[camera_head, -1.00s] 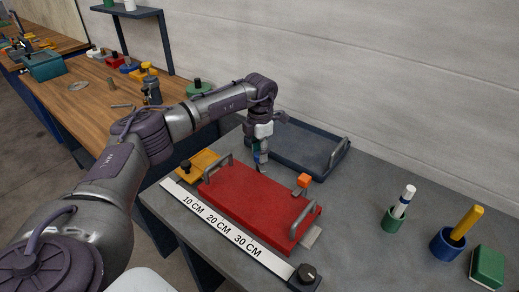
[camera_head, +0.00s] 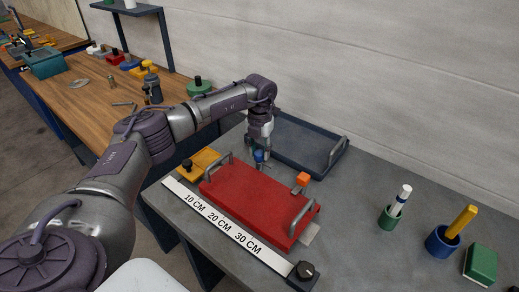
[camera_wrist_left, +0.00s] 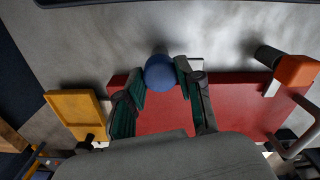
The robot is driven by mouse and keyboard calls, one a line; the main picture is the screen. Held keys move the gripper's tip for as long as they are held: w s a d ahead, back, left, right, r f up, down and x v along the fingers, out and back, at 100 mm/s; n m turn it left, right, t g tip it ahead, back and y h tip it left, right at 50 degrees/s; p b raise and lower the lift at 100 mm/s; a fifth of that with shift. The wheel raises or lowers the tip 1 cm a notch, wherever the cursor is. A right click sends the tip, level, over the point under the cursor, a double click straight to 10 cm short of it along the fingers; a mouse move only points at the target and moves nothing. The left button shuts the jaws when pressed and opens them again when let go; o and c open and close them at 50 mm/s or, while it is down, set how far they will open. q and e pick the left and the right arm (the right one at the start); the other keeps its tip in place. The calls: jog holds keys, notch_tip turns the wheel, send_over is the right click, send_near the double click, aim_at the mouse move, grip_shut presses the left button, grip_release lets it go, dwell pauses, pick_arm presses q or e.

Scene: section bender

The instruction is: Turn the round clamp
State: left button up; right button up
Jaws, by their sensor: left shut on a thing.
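The round clamp has a blue ball-shaped knob (camera_wrist_left: 160,72) at the far edge of the red block, and it also shows in the head view (camera_head: 259,155). My left gripper (camera_wrist_left: 162,74) points down at it, its two fingers on either side of the knob and shut on it. The gripper also shows in the head view (camera_head: 260,160). The red block (camera_head: 250,205) lies flat on the grey table and has two grey handles. A second clamp with an orange square knob (camera_head: 303,178) stands to the right, also shown in the wrist view (camera_wrist_left: 297,70). My right gripper is out of view.
A dark tray (camera_head: 335,172) lies behind the red block. A yellow tray (camera_head: 205,158) is at its left and a white ruler strip (camera_head: 215,219) along its front. A green cup (camera_head: 389,218), blue cup (camera_head: 440,243) and green block (camera_head: 481,263) stand right.

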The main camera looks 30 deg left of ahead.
aim_at(260, 152)
pick_arm(q)
jog(key=shift+w+r, duration=0.15)
jog(key=o, duration=1.2)
jog(key=shift+c, duration=0.2)
notch_tip(260, 152, up, 12)
